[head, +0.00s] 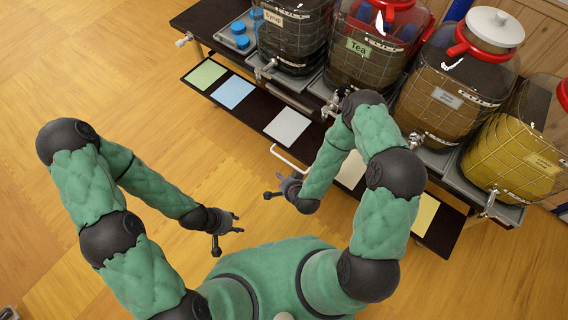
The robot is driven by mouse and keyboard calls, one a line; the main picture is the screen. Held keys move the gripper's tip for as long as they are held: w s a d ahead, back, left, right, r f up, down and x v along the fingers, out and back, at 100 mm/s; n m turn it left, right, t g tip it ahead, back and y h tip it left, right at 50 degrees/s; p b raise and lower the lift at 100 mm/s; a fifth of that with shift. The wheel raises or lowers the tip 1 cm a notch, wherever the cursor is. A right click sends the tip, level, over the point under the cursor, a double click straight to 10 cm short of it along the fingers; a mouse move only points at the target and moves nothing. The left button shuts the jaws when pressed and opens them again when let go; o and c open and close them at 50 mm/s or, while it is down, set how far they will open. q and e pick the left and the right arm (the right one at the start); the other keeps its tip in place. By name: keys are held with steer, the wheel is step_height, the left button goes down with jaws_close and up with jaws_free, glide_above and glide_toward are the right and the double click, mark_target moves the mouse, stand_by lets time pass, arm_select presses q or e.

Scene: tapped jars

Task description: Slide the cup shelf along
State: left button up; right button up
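The cup shelf (255,108) is a long dark board low along the front of the drinks stand, with coloured squares on it. A white bar handle (289,159) sticks out from its front edge near the middle. My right gripper (273,186) is open and empty, just below the handle in the picture; I cannot tell the exact gap. My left gripper (229,241) is open and empty over the floor, lower and further left. My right arm hides part of the shelf.
Above the shelf stand several tapped jars, among them a Syrup jar (290,45), a Tea jar (365,60) and a yellow jar (515,150). Blue-lidded containers (240,35) stand on a tray at the left. The wooden floor (100,60) left of the stand is clear.

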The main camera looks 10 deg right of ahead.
mark_target(286, 160)
steer(key=w+d+f+m+t+h+b, duration=0.1)
steer(key=w+m+t+b, duration=0.1)
steer(key=w+m+b, duration=0.1)
steer(key=w+d+f+m+t+h+b, duration=0.1)
steer(key=w+m+t+b, duration=0.2)
steer(key=w+d+f+m+t+h+b, duration=0.1)
steer(key=w+m+t+b, duration=0.1)
steer(key=w+m+b, duration=0.1)
steer(key=shift+w+d+m+t+h, duration=0.1)
steer(key=shift+w+m+t+h, duration=0.15)
steer(key=shift+m+t+h, duration=0.15)
stand_by(0.5)
jaws_close()
